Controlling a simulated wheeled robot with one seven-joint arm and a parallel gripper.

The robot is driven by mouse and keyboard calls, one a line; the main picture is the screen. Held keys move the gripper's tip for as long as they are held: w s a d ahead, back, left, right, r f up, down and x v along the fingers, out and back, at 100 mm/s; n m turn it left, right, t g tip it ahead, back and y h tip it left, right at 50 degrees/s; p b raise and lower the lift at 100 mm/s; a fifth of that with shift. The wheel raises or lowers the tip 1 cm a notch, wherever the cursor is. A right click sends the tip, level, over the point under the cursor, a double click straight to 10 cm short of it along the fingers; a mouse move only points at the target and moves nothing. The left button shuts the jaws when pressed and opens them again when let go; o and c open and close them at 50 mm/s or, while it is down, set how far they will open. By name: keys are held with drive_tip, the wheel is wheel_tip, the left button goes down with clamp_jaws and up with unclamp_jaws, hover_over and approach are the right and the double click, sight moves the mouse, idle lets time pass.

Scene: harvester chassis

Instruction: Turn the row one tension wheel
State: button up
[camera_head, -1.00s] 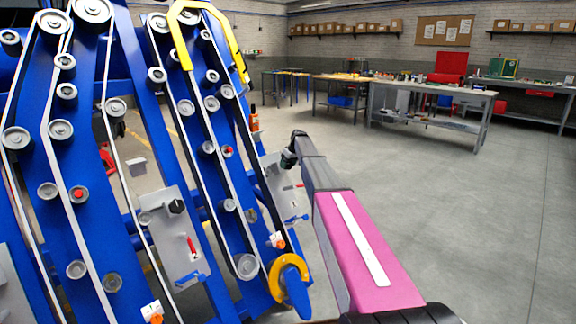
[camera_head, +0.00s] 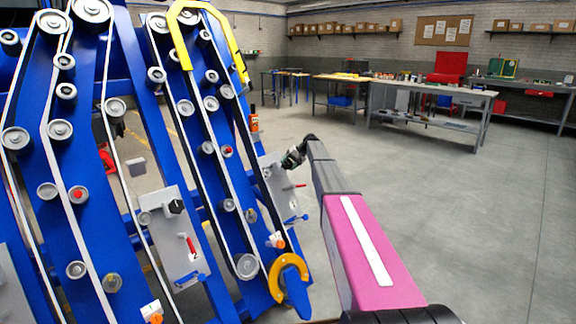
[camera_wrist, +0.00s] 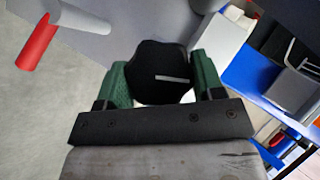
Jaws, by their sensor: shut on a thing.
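The tension wheel is a black lobed knob (camera_wrist: 160,72) with a pale line across its face. In the wrist view it sits between the two green fingers of my gripper (camera_wrist: 162,84), which is shut on it. In the head view my gripper (camera_head: 293,158) is at the upper part of the right grey plate (camera_head: 282,190). There the wheel is hidden or too small to make out. A red-tipped lever (camera_wrist: 38,42) stands apart at the left of the wrist view; it also shows on the plate below my gripper (camera_head: 300,185).
The blue row frames (camera_head: 215,140) carry belts, rollers and a yellow guard bar (camera_head: 184,40). A second grey plate (camera_head: 180,240) has a similar black knob (camera_head: 176,206) and red lever. A yellow hook-shaped part (camera_head: 288,268) stands low. Open floor lies right, with workbenches behind.

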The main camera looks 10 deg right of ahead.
drive_tip(key=shift+f+m+y, duration=0.1)
drive_tip(key=shift+m+y, duration=1.2)
drive_tip(key=shift+m, duration=0.4)
drive_tip(key=o, duration=0.9)
drive_tip(key=shift+d, duration=0.1)
drive_tip(key=v, duration=1)
drive_tip(key=shift+s+d, duration=0.2)
drive_tip(key=shift+d, duration=0.1)
